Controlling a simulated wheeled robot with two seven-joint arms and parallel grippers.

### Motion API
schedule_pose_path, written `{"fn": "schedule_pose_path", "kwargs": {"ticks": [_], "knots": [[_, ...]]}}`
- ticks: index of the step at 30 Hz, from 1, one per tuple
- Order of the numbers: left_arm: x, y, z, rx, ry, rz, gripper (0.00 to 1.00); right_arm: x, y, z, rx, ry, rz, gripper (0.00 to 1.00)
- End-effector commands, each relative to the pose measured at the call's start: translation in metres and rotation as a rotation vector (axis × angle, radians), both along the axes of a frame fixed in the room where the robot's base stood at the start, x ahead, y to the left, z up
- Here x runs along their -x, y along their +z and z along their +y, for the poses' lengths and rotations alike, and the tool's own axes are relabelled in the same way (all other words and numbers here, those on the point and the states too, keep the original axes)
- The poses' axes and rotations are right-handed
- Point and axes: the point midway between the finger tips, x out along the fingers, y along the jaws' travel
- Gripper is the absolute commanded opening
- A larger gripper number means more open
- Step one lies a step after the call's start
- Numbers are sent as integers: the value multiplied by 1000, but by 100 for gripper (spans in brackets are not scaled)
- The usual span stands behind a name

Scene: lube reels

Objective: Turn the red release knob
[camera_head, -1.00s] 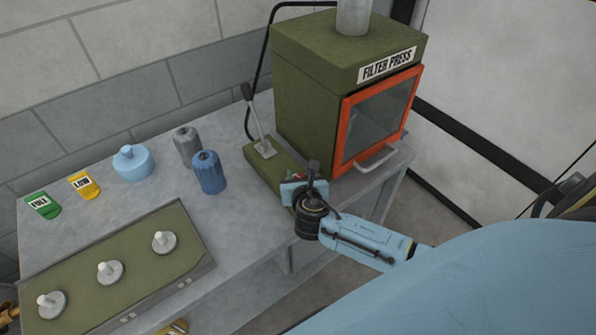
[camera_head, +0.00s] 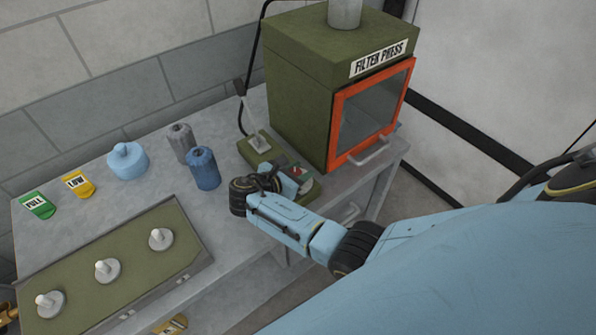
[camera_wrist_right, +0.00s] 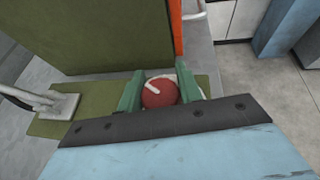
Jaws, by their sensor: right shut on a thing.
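The red release knob (camera_wrist_right: 160,93), round with a white line on its top, sits at the front end of a green base plate (camera_wrist_right: 60,126) beside the filter press. In the head view a little of the red knob (camera_head: 297,171) shows by my gripper. My right gripper (camera_wrist_right: 159,90) has its green fingers on both sides of the knob and is shut on it. It also shows in the head view (camera_head: 303,176), its wrist over the table's front edge. My left gripper is not in view.
The green filter press (camera_head: 315,90) with an orange-framed door stands behind the knob. A lever (camera_head: 246,116) rises from the same base. Blue and grey bottles (camera_head: 204,168) stand to the left. A green tray (camera_head: 60,300) with several white knobs lies front left.

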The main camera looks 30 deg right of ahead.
Motion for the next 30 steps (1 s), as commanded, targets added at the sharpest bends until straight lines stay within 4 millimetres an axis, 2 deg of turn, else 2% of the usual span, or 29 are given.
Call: {"fn": "schedule_pose_path", "kwargs": {"ticks": [12,27,28,30], "knots": [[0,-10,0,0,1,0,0,3,-1,-1,-2,-168,1,12],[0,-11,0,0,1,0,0,4,-1,-1,-2,-186,1,12],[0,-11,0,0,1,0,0,4,-1,-1,-2,-186,1,36],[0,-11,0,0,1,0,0,4,-1,-1,-2,-186,1,46]]}}
